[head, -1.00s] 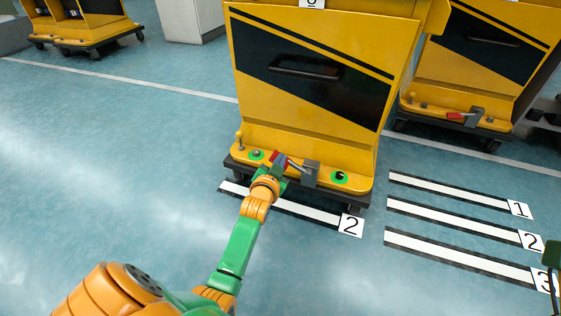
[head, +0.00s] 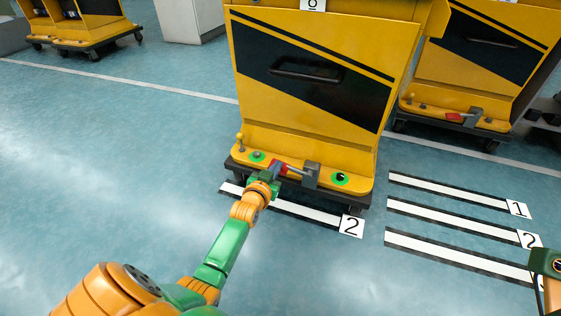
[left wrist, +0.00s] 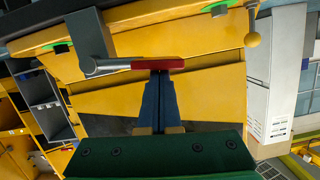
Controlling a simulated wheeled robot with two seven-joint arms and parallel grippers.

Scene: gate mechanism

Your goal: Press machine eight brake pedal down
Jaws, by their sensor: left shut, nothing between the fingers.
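The yellow machine (head: 305,110) stands ahead, its number plate cut by the top edge. Its brake pedal, a red pad (head: 282,169) on a grey lever, joins a grey bracket (head: 311,174) on the front ledge. The lever lies about level. My left gripper (head: 270,176) is shut and empty, with its fingertips right at the red pad. In the left wrist view the blue fingertips (left wrist: 158,76) meet the edge of the red pad (left wrist: 157,64); whether they press on it I cannot tell. Part of my right arm's end (head: 545,262) shows at the right edge; its fingers are unclear.
On the ledge are a small yellow knob lever (head: 240,141) and two green-ringed spots, left (head: 257,156) and right (head: 340,178). A second yellow machine (head: 480,60) with a red pedal stands behind right. Numbered floor stripes (head: 455,220) lie right. The floor at left is clear.

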